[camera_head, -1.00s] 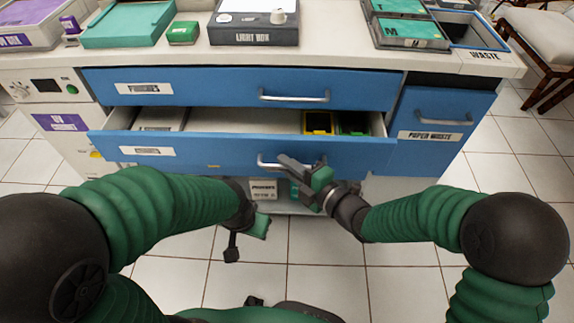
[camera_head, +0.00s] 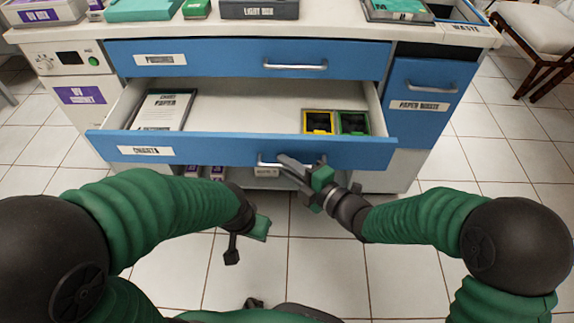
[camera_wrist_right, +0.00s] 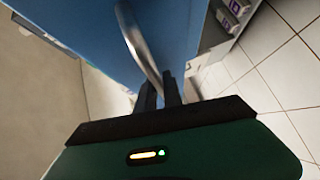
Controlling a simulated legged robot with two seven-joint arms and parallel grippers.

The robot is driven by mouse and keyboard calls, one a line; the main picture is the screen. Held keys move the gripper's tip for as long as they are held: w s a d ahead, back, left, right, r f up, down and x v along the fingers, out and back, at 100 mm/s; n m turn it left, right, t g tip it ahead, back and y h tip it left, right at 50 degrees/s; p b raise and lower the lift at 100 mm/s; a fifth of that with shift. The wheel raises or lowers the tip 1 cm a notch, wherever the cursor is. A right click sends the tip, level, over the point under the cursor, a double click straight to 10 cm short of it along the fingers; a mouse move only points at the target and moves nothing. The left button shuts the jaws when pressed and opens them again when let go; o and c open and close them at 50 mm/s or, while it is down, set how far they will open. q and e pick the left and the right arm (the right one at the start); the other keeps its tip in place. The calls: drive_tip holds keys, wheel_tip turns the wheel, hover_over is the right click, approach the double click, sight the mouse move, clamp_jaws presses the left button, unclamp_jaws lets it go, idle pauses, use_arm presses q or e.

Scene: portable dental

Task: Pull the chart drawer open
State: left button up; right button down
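The chart drawer (camera_head: 235,151) is the lower blue drawer, with a white label reading roughly "CHARTS" at its left. It stands well out from the cabinet, and its inside shows. Its metal handle (camera_head: 268,161) is at the middle of the front; the handle bar also crosses the right wrist view (camera_wrist_right: 140,45). My right gripper (camera_head: 290,165) is at this handle, its dark fingers (camera_wrist_right: 160,92) close together around the bar's lower end. My left gripper (camera_head: 245,240) hangs empty below and in front of the drawer, apart from it; its finger gap is not clear.
In the drawer lie a chart paper stack (camera_head: 162,110), a yellow-rimmed bin (camera_head: 318,122) and a green-rimmed bin (camera_head: 353,123). The upper drawer (camera_head: 220,60) and the paper waste front (camera_head: 424,85) are closed. A chair (camera_head: 545,45) stands at right. Tiled floor before the cabinet is clear.

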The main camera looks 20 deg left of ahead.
drive_tip(key=c, duration=1.8)
unclamp_jaws()
drive_tip(key=shift+w+d+f, duration=0.1)
drive_tip(key=shift+f, duration=0.15)
drive_tip(key=shift+o, duration=0.2)
drive_tip(key=shift+r, duration=0.15)
drive_tip(key=shift+d+r, duration=0.15)
drive_tip(key=shift+d, duration=0.1)
drive_tip(key=p+v, duration=0.5)
drive_tip(key=v, duration=1.1)
drive_tip(key=shift+s, duration=0.25)
